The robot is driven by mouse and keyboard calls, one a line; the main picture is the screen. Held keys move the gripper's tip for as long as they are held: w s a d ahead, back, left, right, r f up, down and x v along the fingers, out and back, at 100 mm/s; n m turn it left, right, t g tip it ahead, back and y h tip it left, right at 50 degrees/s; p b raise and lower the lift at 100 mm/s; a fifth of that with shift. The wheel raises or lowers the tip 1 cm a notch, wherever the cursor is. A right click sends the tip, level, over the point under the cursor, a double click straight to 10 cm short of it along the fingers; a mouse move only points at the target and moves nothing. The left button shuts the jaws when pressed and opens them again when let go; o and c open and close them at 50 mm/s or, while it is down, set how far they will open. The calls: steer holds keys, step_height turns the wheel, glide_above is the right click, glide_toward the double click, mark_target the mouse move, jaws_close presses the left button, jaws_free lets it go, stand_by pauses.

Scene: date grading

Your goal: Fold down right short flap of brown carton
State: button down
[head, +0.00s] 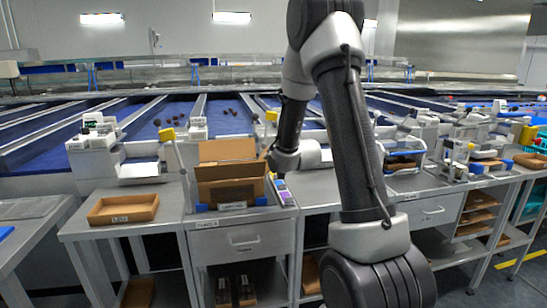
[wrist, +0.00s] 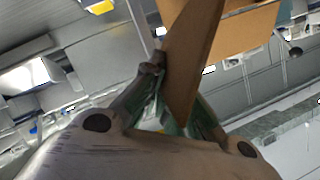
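The brown carton (head: 232,190) stands upright on a steel bench, with its tall back flap (head: 228,150) and front panel raised. My gripper (head: 269,156) is at the carton's upper right side, by the right short flap, small and partly hidden in the head view. In the wrist view a narrow brown flap (wrist: 192,55) runs down between the fingers of my gripper (wrist: 178,95), seen nearly edge-on. It covers much of the right finger, so I cannot tell whether the fingers grip it. Another broad carton panel (wrist: 247,32) shows behind it.
A shallow brown tray (head: 124,209) lies on the bench to the left. A small device (head: 284,192) sits close to the carton's right side. Blue conveyor lanes run behind.

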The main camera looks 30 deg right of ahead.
steer(key=shift+w+a+r+n+g+h, duration=0.2)
steer(key=shift+a+r+n+g+h, duration=0.25)
steer(key=shift+a+n, duration=0.45)
steer(key=shift+w+a+r+n+h, duration=0.15)
steer(key=shift+a+n+h, duration=0.35)
steer(key=shift+n, duration=0.2)
steer(key=shift+w+a+r+n+h, duration=0.15)
steer(key=shift+a+n+h, duration=0.2)
steer(key=shift+n+h, duration=0.3)
steer(key=c, duration=2.2)
jaws_free()
steer(key=o, duration=0.5)
steer(key=shift+g, duration=0.25)
steer(key=v, duration=1.2)
steer(key=shift+d, duration=0.1)
